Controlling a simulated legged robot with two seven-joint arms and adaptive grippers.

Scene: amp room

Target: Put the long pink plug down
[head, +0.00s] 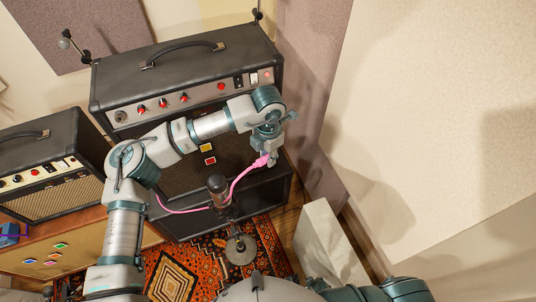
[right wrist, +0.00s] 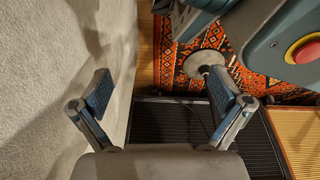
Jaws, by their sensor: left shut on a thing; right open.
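The long pink plug (head: 262,161) is in my left gripper (head: 269,153), which is shut on it in the head view. The gripper is in front of the right part of the big amplifier stack, and its fingers hide part of the plug. A pink cable (head: 238,182) hangs from the plug, passes by the microphone and runs off to the left behind my arm. My right gripper (right wrist: 161,95) is open and empty in the right wrist view. Its fingers do not show clearly in the head view.
A microphone (head: 218,188) on a round-based stand is close below the plug. The black amplifier (head: 200,70) stands behind. A smaller amplifier (head: 55,170) is at left. A pale block (head: 325,245) stands at right. A patterned rug (head: 175,272) covers the floor.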

